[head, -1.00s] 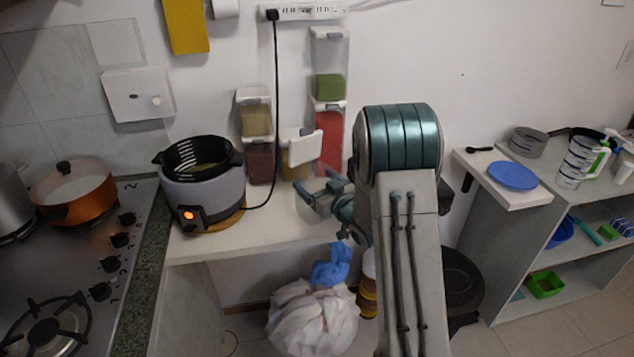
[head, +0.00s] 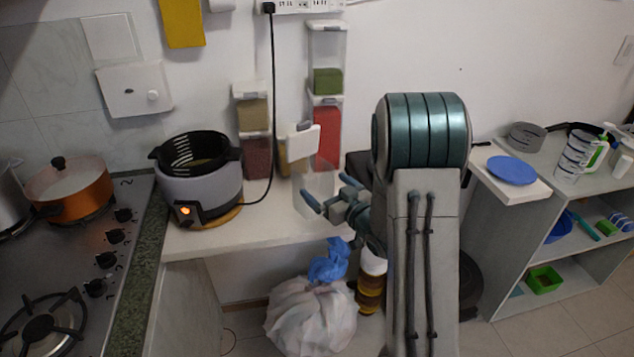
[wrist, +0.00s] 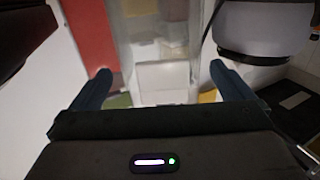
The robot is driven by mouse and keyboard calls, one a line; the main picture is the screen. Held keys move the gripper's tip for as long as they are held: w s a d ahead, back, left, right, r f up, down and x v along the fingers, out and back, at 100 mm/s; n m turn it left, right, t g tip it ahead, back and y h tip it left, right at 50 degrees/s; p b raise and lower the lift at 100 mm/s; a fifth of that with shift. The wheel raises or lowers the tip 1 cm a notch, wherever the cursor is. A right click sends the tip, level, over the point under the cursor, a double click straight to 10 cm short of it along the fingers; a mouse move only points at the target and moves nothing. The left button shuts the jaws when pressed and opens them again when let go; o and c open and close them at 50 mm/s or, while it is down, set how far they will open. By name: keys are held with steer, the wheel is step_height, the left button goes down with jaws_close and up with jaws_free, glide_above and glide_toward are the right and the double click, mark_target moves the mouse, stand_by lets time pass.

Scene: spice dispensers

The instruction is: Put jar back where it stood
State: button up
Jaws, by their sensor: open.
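Tall clear spice dispensers with white lids stand against the wall behind the counter. One is part full of green (head: 328,80) above a red one (head: 327,138). Below the red one, a clear, pale jar (head: 312,190) seems to stand on the counter; its contents are hard to tell. In the wrist view a clear jar with a pale panel (wrist: 163,78) lies ahead, between the lines of the fingers. My gripper (head: 330,189) is open in front of the pale jar; its open fingers also show in the wrist view (wrist: 160,72). It appears clear of the jar.
A yellow-filled dispenser with a white lid (head: 303,141) and stacked brown (head: 253,113) and dark red (head: 257,157) ones stand to the left. A grey cooker (head: 200,190) sits on the counter, its black cord hanging beside the dispensers. Bags lie below.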

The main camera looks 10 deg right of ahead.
steer(key=s+d+r+m+g+h, duration=0.1)
steer(key=s+d+m+g+h, duration=0.1)
steer(key=s+g+h, duration=0.35)
steer(key=s+d+r+m+g+h, duration=0.1)
steer(key=s+r+m+g+h, duration=0.15)
steer(key=s, duration=0.65)
steer(key=s+a+g, duration=0.3)
steer(key=s, duration=0.5)
steer(key=s+a+g+y, duration=0.1)
steer(key=s+a+g, duration=0.1)
steer(key=s, duration=0.6)
steer(key=shift+s+a+g+b, duration=0.2)
steer(key=shift+a+g+b, duration=0.15)
steer(key=shift+a+g, duration=0.05)
steer(key=shift+r, duration=0.1)
